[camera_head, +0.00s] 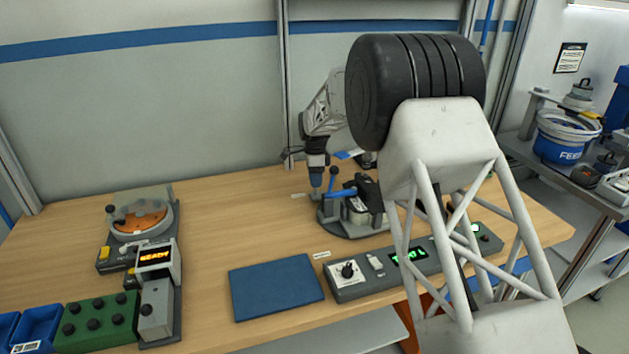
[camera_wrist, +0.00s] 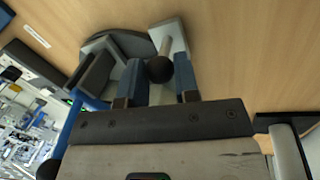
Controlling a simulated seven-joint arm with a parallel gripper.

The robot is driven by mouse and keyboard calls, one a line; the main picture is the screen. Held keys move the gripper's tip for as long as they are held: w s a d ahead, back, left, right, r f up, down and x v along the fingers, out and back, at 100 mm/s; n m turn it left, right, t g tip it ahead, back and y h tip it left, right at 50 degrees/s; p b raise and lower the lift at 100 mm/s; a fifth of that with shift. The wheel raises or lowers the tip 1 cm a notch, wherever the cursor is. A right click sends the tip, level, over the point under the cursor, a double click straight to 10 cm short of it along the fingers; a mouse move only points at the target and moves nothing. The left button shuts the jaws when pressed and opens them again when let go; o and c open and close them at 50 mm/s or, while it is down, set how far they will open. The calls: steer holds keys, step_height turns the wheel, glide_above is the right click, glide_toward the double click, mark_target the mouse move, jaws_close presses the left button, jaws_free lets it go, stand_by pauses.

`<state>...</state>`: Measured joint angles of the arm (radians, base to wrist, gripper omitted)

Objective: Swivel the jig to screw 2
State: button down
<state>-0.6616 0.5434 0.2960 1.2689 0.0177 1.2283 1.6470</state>
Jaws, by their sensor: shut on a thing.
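The jig (camera_head: 346,226) is a dark, round-based fixture at the middle right of the bench, with a blue lever (camera_head: 341,193). The lever also shows at the left in the wrist view (camera_wrist: 88,102). My gripper (camera_head: 316,188) points down at the jig's left side. In the wrist view my gripper (camera_wrist: 160,84) has its two blue-padded fingers either side of the jig's black-knobbed post (camera_wrist: 160,69), shut on it. The post rises from a grey arm of the jig (camera_wrist: 170,32). My own arm hides the jig's right side in the head view. I cannot make out screw 2 or its mark.
A control box (camera_head: 350,288) with a green display stands in front of the jig. A blue mat (camera_head: 275,288) lies to its left. A round feeder (camera_head: 140,222), a READY display (camera_head: 156,256) and a green block (camera_head: 98,322) are at the left.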

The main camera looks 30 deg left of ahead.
steer(key=shift+w+r, duration=0.1)
steer(key=shift+w, duration=0.05)
steer(key=c, duration=0.9)
jaws_free()
steer(key=shift+o, duration=0.2)
step_height(320, 180, up, 8)
steer(key=w, duration=0.1)
steer(key=shift+a+f, duration=0.2)
steer(key=shift+a, duration=0.15)
steer(key=shift+w, duration=0.1)
